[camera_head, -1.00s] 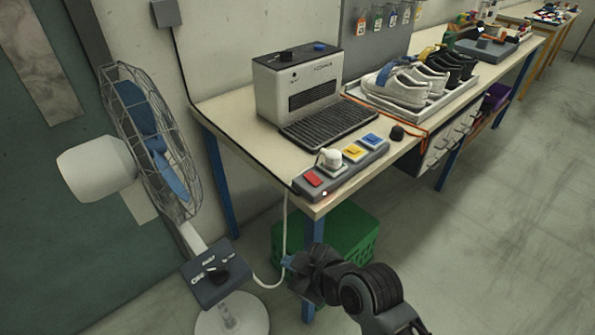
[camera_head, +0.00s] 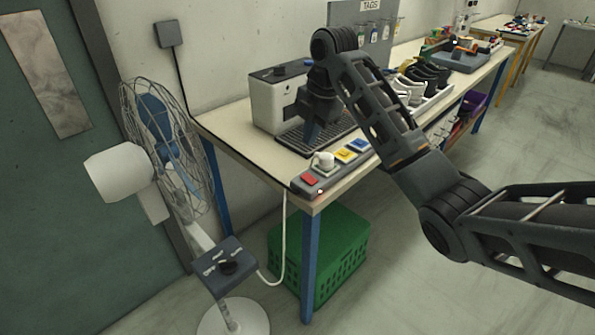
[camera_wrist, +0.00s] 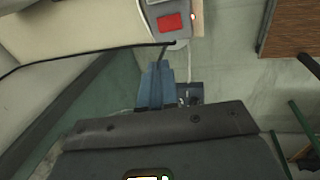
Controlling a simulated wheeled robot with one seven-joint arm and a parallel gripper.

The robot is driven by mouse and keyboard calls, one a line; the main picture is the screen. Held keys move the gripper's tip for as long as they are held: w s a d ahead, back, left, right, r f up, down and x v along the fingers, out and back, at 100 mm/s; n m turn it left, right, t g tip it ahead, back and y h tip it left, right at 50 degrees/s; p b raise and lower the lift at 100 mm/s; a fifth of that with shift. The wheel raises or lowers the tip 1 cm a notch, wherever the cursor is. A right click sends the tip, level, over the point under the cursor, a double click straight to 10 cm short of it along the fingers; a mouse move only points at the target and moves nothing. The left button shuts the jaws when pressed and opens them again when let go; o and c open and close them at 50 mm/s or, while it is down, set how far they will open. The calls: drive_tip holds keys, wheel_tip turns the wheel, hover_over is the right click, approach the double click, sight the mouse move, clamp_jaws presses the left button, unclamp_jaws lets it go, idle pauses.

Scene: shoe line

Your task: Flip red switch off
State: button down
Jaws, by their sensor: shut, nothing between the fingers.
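The red switch (camera_head: 309,179) is at the near left end of a grey power strip (camera_head: 327,172) on the table corner. A small red light glows on the strip's end beside it. The switch also shows at the top of the wrist view (camera_wrist: 171,22). My gripper (camera_head: 311,138) points down over the table, in front of the beige machine, above and behind the strip in the head view. In the wrist view my shut, empty fingers (camera_wrist: 157,75) show below the red switch, apart from it.
A white plug and yellow and blue switches (camera_head: 357,145) share the strip. The beige machine (camera_head: 276,100) stands behind it. A fan (camera_head: 160,140) with a control box stands left; a green crate (camera_head: 340,250) is under the table. Shoes sit farther right.

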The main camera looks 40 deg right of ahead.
sight(306, 176)
drive_tip(key=shift+g, duration=0.3)
drive_tip(key=f+b, duration=0.1)
drive_tip(key=f, duration=0.2)
drive_tip(key=w+f+b, duration=0.1)
drive_tip(key=f, duration=0.3)
drive_tip(key=d+f+b, duration=0.1)
drive_tip(key=f, duration=0.3)
drive_tip(key=shift+w+d, duration=0.1)
drive_tip(key=shift+w, duration=0.25)
drive_tip(key=shift+w+f, duration=0.1)
drive_tip(key=shift+f, duration=0.4)
